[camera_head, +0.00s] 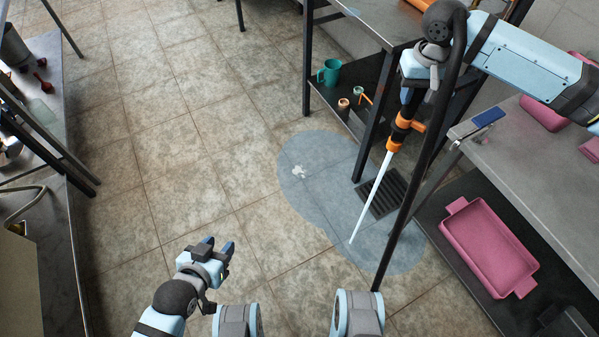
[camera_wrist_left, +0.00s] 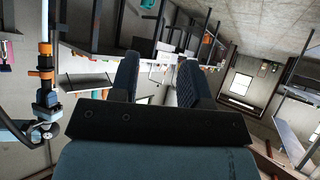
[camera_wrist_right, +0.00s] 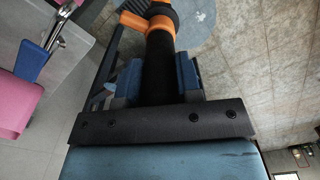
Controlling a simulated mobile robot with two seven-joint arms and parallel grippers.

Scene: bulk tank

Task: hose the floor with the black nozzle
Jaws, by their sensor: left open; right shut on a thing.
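My right gripper (camera_head: 412,84) is shut on the black nozzle (camera_head: 398,133), which has orange parts. The nozzle points down and left, and a white water jet (camera_head: 371,197) runs from it to the floor (camera_head: 190,150). In the right wrist view the black nozzle body (camera_wrist_right: 157,68) lies between the fingers. A bluish wet patch (camera_head: 318,190) covers the tiles around the jet, with a small white splotch (camera_head: 299,171) at its upper left and a dark drain grate (camera_head: 384,193) at its right. My left gripper (camera_head: 215,248) is open and empty above the dry floor.
A black hose (camera_head: 424,165) hangs down from the right arm. A pink tray (camera_head: 487,247) sits on a low shelf at right. A teal mug (camera_head: 329,72) and small cups stand on the middle table's lower shelf. Table legs border the patch. Left of it, the tiles are clear.

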